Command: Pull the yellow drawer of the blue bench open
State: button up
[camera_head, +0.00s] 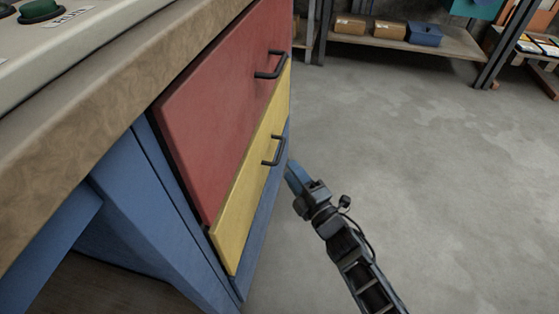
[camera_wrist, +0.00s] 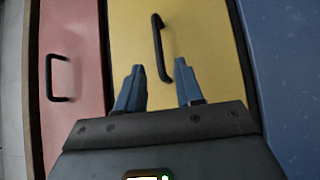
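The yellow drawer (camera_head: 247,196) is the lower drawer of the blue bench (camera_head: 150,205) and looks closed in the head view. Its dark bar handle (camera_head: 275,151) stands out from the front. In the wrist view the yellow drawer (camera_wrist: 205,30) fills the middle, with its handle (camera_wrist: 160,48) ahead of my gripper. My gripper (camera_wrist: 159,82) is open, its two blue fingers apart, and the handle's near end lies by the right fingertip. I cannot tell whether they touch. In the head view my gripper (camera_head: 292,170) is just right of the yellow drawer, near the handle.
A red drawer (camera_head: 225,100) with its own handle (camera_head: 271,66) is above the yellow one. The wooden bench top (camera_head: 110,90) overhangs at the left. A shelf (camera_head: 390,38) with boxes stands at the back. The concrete floor (camera_head: 440,170) to the right is clear.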

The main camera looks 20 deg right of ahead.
aim_at(280, 154)
jog(key=w, duration=0.2)
jog(key=w+b, duration=0.1)
jog(key=w, duration=0.1)
jog(key=w+a+r+b, duration=0.1)
jog(key=w, duration=0.2)
jog(key=shift+w, duration=0.1)
jog(key=shift+c, duration=0.3)
grip_shut()
